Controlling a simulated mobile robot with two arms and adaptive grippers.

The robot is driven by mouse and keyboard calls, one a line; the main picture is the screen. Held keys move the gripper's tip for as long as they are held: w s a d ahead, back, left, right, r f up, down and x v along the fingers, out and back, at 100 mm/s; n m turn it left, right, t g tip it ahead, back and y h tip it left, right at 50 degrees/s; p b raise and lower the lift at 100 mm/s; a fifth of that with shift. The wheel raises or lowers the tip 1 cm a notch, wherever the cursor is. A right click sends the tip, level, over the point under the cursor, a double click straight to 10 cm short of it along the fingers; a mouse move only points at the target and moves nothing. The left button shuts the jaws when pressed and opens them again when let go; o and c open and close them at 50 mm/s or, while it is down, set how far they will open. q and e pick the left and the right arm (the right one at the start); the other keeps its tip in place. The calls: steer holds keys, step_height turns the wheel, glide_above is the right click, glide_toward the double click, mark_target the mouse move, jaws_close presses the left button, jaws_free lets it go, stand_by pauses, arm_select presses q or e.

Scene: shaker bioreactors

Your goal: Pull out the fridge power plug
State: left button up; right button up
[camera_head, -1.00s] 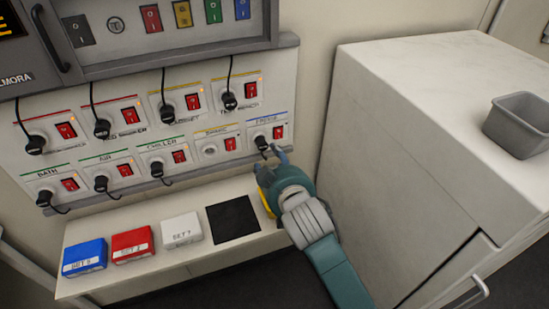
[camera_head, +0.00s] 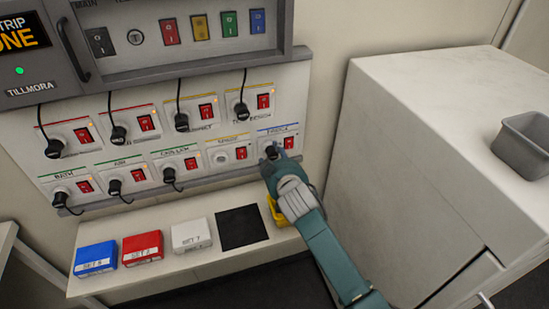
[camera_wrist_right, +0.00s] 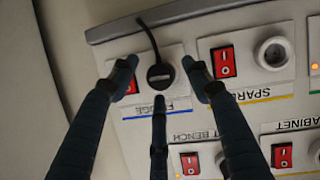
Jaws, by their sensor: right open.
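My right gripper (camera_head: 268,162) is at this plug. In the wrist view my right gripper (camera_wrist_right: 160,72) is open, with fingertips on either side of the plug and a third finger below it. I cannot tell whether they touch it. My left gripper is out of view.
A red switch (camera_wrist_right: 131,88) is close beside the plug, behind one finger. An empty spare socket (camera_head: 221,157) is to the left. Several other plugs fill the panel. Blue (camera_head: 96,257), red (camera_head: 142,248) and white (camera_head: 191,235) boxes lie on the ledge below. A white cabinet (camera_head: 400,150) stands right.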

jaws_close()
steer(key=shift+s+f, duration=0.1)
steer(key=shift+s, duration=0.05)
steer(key=shift+s, duration=0.15)
steer(key=shift+s+d+p, duration=0.15)
steer(key=shift+s+p, duration=0.25)
steer(key=shift+p, duration=0.15)
steer(key=shift+s+d, duration=0.1)
steer(key=shift+s, duration=0.05)
steer(key=shift+s+d+p, duration=0.15)
steer(key=shift+s+p, duration=0.3)
steer(key=shift+p, duration=0.05)
